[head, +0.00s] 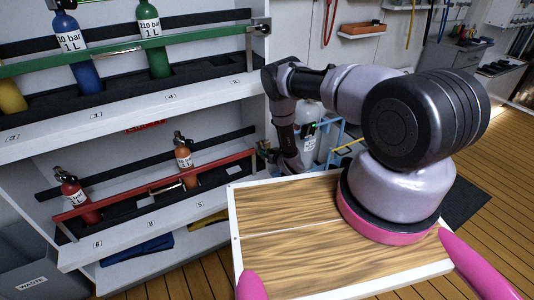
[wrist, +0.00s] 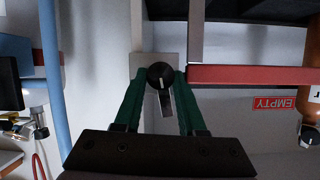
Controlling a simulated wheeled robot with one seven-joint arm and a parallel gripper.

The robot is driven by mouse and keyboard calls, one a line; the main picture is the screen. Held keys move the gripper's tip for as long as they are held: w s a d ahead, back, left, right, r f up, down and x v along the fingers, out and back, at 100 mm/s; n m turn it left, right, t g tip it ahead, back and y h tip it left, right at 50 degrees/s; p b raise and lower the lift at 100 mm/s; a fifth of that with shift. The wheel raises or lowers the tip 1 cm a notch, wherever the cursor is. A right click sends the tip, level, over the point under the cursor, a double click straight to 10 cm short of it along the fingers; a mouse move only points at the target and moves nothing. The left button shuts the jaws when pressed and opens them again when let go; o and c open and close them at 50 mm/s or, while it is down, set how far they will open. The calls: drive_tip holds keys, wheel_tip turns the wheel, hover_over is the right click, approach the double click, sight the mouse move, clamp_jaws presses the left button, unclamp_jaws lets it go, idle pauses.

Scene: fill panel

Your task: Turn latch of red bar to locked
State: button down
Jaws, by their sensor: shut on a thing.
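The red bar (head: 155,187) runs along the front of the lower shelf, ahead of two cylinders. It also shows in the wrist view (wrist: 240,75), ending close beside the latch. The latch is a round black knob (wrist: 160,72) with a pale mark and a short grey lever pointing down in the picture. My gripper (wrist: 159,77) has green fingers on either side of the knob and is shut on it. In the head view my arm reaches to the right end of the red bar, and my fingers and the latch cannot be made out clearly.
A green bar (head: 130,50) crosses the upper shelf before several cylinders. An orange cylinder (head: 184,158) and a red cylinder (head: 76,195) stand behind the red bar. A blue pole (wrist: 52,75) stands left of my fingers. A wood-topped surface (head: 285,235) lies below my arm.

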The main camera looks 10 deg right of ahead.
drive_tip(key=shift+s+a+f+n+t+h, duration=0.15)
drive_tip(key=shift+n+t+h, duration=0.65)
drive_tip(key=shift+n, duration=1.15)
drive_tip(key=shift+a+f+n+t+h, duration=0.2)
drive_tip(key=shift+n+t+h, duration=0.6)
drive_tip(key=shift+n, duration=1.1)
drive_tip(key=shift+s+a+f+n+t+h, duration=0.15)
drive_tip(key=shift+n+t+h, duration=0.35)
drive_tip(key=shift+n+h, duration=1.05)
drive_tip(key=shift+n+y, duration=0.45)
drive_tip(key=shift+n, duration=0.15)
drive_tip(key=c, duration=0.5)
unclamp_jaws()
drive_tip(key=shift+w+r, duration=0.1)
drive_tip(key=s, duration=1.1)
drive_tip(key=shift+a+r, duration=0.3)
drive_tip(key=shift+w, duration=0.1)
